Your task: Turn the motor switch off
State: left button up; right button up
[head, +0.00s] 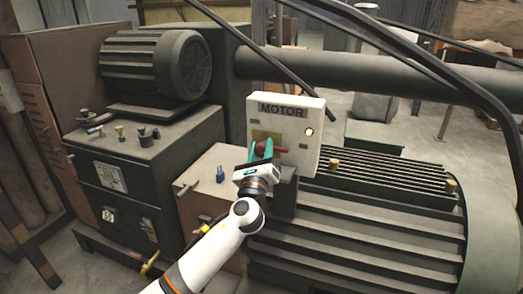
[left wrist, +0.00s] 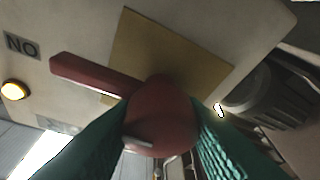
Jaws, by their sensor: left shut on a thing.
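The white motor switch box (head: 313,104) stands upright on the machine and bears the label MOTOR. Its red switch handle (head: 277,149) sits low on the front and points right. In the left wrist view the red handle (left wrist: 95,75) points toward a label (left wrist: 22,45) that reads NO in this turned picture, so ON upright. My left gripper (head: 262,150) is at the box front, its teal fingers shut on the round red hub (left wrist: 162,115). A lamp (head: 309,131) on the box glows. My right gripper is not in view.
A yellowish plate (left wrist: 190,55) lies behind the handle. A ribbed motor (head: 350,235) is below right of the box. Another motor (head: 150,65) sits on a dark cabinet (head: 120,180) at left. Black cables (head: 400,45) and a thick pipe (head: 380,83) run behind.

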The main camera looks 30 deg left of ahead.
pick_arm(q)
jog(key=shift+n, duration=0.4)
jog(key=shift+n+g+y, duration=0.4)
jog(key=shift+n, duration=0.4)
jog(key=n+g+p, duration=0.1)
jog(key=n, duration=0.2)
jog(key=shift+y, duration=0.3)
jog(key=n+g+p, duration=0.1)
jog(key=n, duration=0.1)
jog(key=n+g+p, duration=0.1)
jog(key=n+p, duration=0.1)
jog(key=n, duration=0.1)
jog(key=shift+n+y, duration=0.3)
jog(key=shift+y, duration=0.1)
jog(key=n+g+h+p, duration=0.1)
jog(key=n+g+p, duration=0.1)
jog(key=n+p, duration=0.2)
jog(key=shift+n, duration=0.5)
jog(key=n+p, duration=0.2)
jog(key=shift+f+g+h+p, duration=0.1)
jog(key=shift+g+h+p, duration=0.2)
jog(key=shift+g+h, duration=0.1)
jog(key=shift+f+n+p, duration=0.1)
jog(key=shift+n+p, duration=0.4)
jog(key=shift+n, duration=0.1)
